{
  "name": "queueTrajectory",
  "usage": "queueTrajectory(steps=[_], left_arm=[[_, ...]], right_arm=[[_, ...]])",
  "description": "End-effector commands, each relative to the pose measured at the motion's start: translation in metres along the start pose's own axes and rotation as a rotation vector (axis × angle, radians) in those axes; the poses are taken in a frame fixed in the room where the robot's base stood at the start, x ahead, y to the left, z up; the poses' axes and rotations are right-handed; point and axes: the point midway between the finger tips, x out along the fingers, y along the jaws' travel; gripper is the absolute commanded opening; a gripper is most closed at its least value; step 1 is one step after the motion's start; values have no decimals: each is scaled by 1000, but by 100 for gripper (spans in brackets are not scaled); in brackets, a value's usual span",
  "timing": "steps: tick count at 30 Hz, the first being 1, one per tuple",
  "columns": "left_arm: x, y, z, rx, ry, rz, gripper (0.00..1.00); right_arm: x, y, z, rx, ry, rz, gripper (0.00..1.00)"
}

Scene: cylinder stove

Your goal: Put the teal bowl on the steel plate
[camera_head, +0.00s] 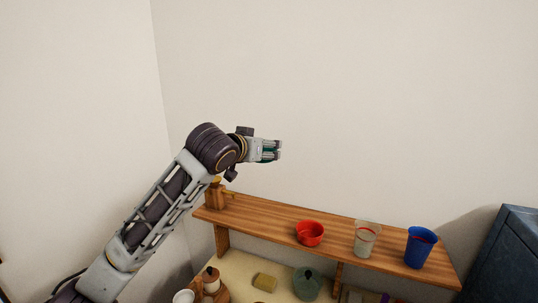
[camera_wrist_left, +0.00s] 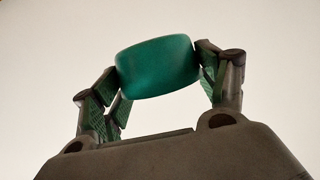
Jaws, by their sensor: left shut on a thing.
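My left gripper (camera_head: 274,150) is raised above the left part of the wooden shelf, in front of the bare wall. In the left wrist view, its fingers are shut on the teal bowl (camera_wrist_left: 158,66), one finger on each side. Only the bowl's rounded outer side shows there, with blank wall behind it. In the head view, the bowl is mostly hidden by the fingers, with only a little dark teal showing between them. I cannot make out the steel plate in either view. My right gripper is not in view.
The wooden shelf (camera_head: 275,216) holds a red bowl (camera_head: 310,233), a clear cup (camera_head: 365,238), a blue cup (camera_head: 420,246) and a brown wooden object (camera_head: 216,195) at its left end. A dark cabinet (camera_head: 507,255) is at right.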

Motion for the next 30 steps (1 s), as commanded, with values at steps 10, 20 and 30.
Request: queueTrajectory(steps=[10,20,30], left_arm=[[-29,-23,-17,-17,0,-51,50],[-42,-49,-4,-35,0,-109,50],[-48,-80,32,-55,-2,-177,50]], right_arm=[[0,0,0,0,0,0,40],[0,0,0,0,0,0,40],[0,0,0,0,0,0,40]])
